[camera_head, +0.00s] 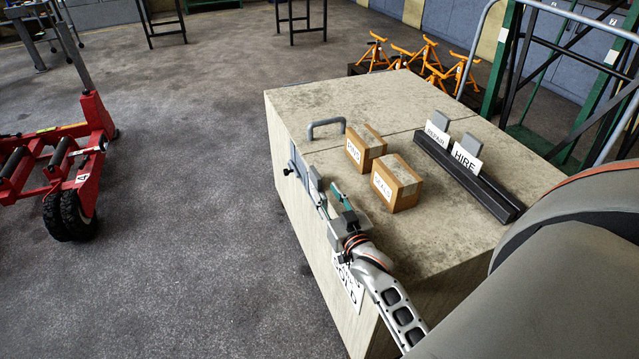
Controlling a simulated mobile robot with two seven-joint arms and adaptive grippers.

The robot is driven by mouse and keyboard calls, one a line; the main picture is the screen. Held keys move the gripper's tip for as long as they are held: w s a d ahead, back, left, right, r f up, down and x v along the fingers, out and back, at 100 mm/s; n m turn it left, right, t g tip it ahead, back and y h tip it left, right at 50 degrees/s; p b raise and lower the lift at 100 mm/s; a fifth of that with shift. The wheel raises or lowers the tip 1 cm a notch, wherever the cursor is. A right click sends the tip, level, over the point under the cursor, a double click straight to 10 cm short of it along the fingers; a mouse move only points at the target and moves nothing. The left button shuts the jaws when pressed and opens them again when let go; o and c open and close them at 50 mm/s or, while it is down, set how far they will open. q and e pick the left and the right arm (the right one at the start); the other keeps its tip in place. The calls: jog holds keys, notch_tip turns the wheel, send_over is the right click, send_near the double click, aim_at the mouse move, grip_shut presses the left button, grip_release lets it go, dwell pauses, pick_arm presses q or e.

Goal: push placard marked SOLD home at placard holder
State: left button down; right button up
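The placard marked SOLD (350,287) is white and shows in front of the near left side of the pale cabinet, just below my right gripper. My wrist and gripper hide its upper part, so I cannot tell whether it is seated in anything. My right gripper (331,194) reaches along the cabinet's left top edge, from the lower right. Its fingers blend with grey parts there, and I cannot tell whether they are shut on anything. A dark slotted rack (490,192) on the cabinet top holds the REPAIR placard (437,131) and the HIRE placard (466,158). My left gripper is not in view.
Two cardboard boxes (366,148) (396,184) stand on the cabinet top (350,102), beside a grey handle (326,124). My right arm covers the lower right. A red trolley jack (85,150) stands at left. Orange stands (430,62) are behind. Floor between jack and cabinet is clear.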

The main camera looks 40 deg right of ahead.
jog(key=shift+f+v, duration=0.15)
jog(key=shift+v, duration=0.7)
jog(key=shift+f+v, duration=0.15)
jog(key=shift+v, duration=0.7)
jog(key=shift+d+r, duration=0.1)
